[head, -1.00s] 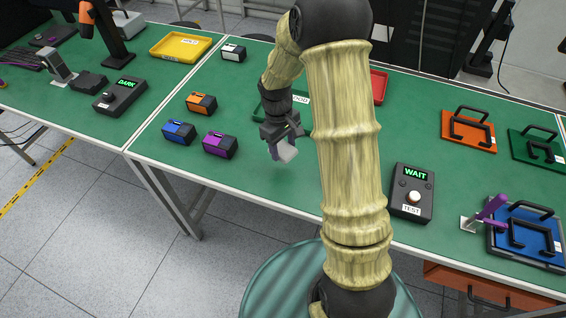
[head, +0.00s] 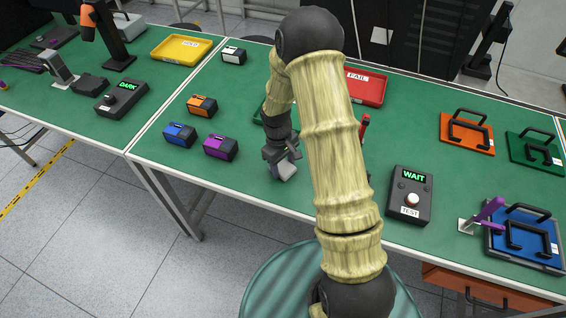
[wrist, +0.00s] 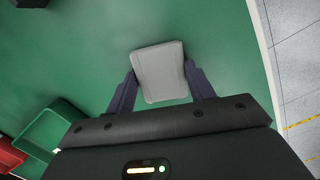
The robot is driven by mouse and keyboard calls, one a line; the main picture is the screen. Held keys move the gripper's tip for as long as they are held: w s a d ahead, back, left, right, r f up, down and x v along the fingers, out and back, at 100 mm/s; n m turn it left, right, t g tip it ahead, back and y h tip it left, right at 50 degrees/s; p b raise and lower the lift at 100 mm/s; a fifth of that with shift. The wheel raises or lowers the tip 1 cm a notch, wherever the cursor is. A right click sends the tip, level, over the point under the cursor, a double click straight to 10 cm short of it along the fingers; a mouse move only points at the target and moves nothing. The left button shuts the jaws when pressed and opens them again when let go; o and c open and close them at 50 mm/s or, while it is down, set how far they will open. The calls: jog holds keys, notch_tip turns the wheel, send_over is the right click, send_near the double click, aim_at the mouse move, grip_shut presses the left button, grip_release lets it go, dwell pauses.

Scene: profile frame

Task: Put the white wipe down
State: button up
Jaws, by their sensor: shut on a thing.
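The white wipe (wrist: 160,72) is a pale grey-white block-like pad between the two dark fingers of my gripper (wrist: 160,88) in the wrist view. My gripper is shut on it. In the head view, my gripper (head: 282,163) is low over the front part of the green table (head: 270,187), and the wipe (head: 284,171) shows below its fingers. I cannot tell whether the wipe touches the table top.
Blue (head: 179,134), orange (head: 202,105) and purple (head: 220,147) boxes stand left of my gripper. A green tray (wrist: 50,135) and a red tray (head: 365,89) lie behind. A test box (head: 409,196) stands to the right. Table around the wipe is clear.

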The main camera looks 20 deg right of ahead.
aim_at(280, 164)
jog(key=shift+f, duration=0.1)
jog(key=o, duration=0.9)
jog(key=shift+o, duration=0.2)
notch_tip(280, 164, up, 12)
jog(key=w+b, duration=0.1)
jog(key=b, duration=0.1)
jog(key=shift+a, duration=0.35)
jog(key=shift+w, duration=0.1)
